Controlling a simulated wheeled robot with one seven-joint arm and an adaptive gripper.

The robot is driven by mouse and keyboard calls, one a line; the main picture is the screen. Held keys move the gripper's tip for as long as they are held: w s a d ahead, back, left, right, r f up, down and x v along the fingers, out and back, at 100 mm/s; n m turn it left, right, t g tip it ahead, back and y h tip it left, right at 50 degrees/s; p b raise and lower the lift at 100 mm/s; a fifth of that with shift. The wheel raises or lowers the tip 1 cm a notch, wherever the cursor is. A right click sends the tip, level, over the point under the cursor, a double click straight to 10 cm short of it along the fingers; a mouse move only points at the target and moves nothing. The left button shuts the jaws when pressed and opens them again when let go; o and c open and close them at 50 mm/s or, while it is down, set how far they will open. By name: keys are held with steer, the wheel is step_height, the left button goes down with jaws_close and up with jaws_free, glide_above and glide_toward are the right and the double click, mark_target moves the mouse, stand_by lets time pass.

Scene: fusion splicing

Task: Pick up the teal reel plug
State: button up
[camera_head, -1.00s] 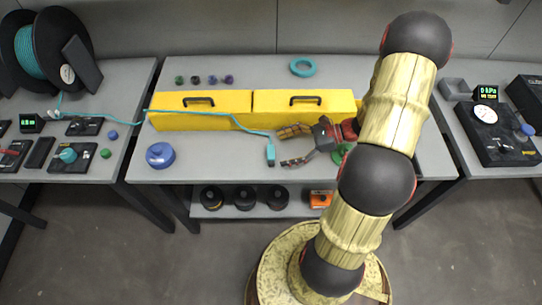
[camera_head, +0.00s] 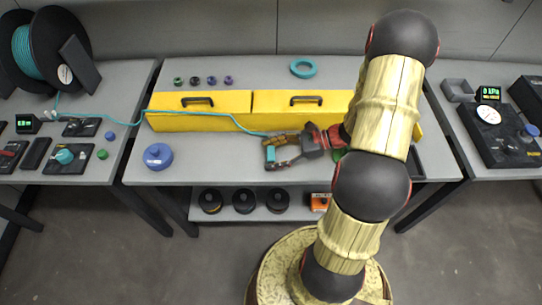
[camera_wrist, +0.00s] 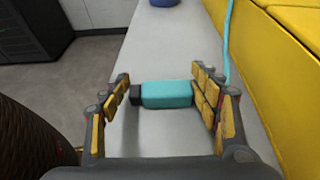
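The teal reel plug (camera_wrist: 167,94) is a small teal block with a dark tip. In the wrist view it lies crosswise between the two fingers of my gripper (camera_wrist: 162,105). The dark tip is at or very near the left finger and the teal end is close to the right finger's pads. I cannot tell whether both fingers press on it. In the head view the plug (camera_head: 270,155) shows between the fingertips of my gripper (camera_head: 277,153), in front of the yellow box. The teal cable (camera_head: 205,113) runs left from it across the yellow box.
The yellow box (camera_head: 205,121) with two handles stands just behind my gripper. A blue round container (camera_head: 158,156) sits to the left on the table. The cable leads to a black reel (camera_head: 64,47) at far left. The table between container and gripper is clear.

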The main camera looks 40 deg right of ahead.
steer(key=c, duration=0.6)
steer(key=shift+c, duration=0.7)
steer(key=shift+r, duration=0.15)
